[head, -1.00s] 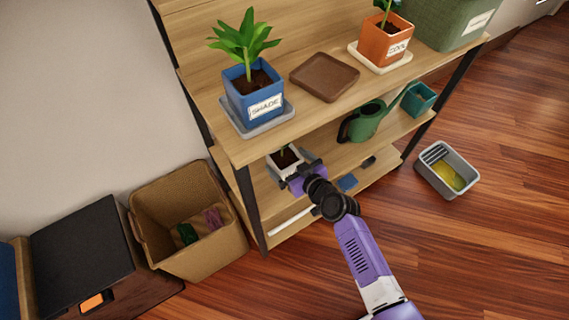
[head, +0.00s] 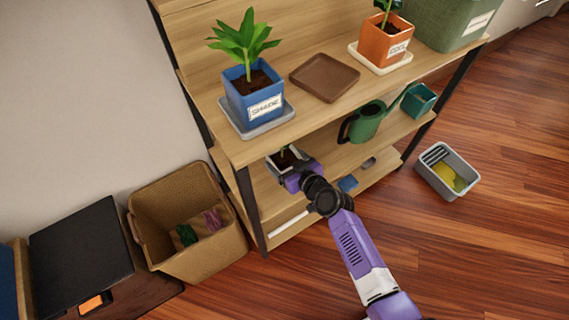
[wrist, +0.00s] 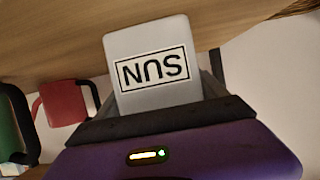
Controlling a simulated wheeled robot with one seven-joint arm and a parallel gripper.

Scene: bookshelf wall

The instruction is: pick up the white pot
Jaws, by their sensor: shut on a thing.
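The white pot (head: 278,163) is on the middle shelf, below the blue pot, with dark soil and a small plant partly hidden under the top shelf. My gripper (head: 289,171) is at its front and covers part of it. In the wrist view, the white pot (wrist: 150,60) fills the middle, with a black-framed SUN label upside down. My gripper (wrist: 160,120) is shut on the pot, with its dark fingers at either side. I cannot tell whether the pot touches the shelf.
The top shelf (head: 310,120) is close above the pot. A green watering can (head: 366,122) stands to the right on the same shelf. A blue pot (head: 255,95) and a brown tray (head: 324,75) stand above. A brown bin (head: 190,258) is at left.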

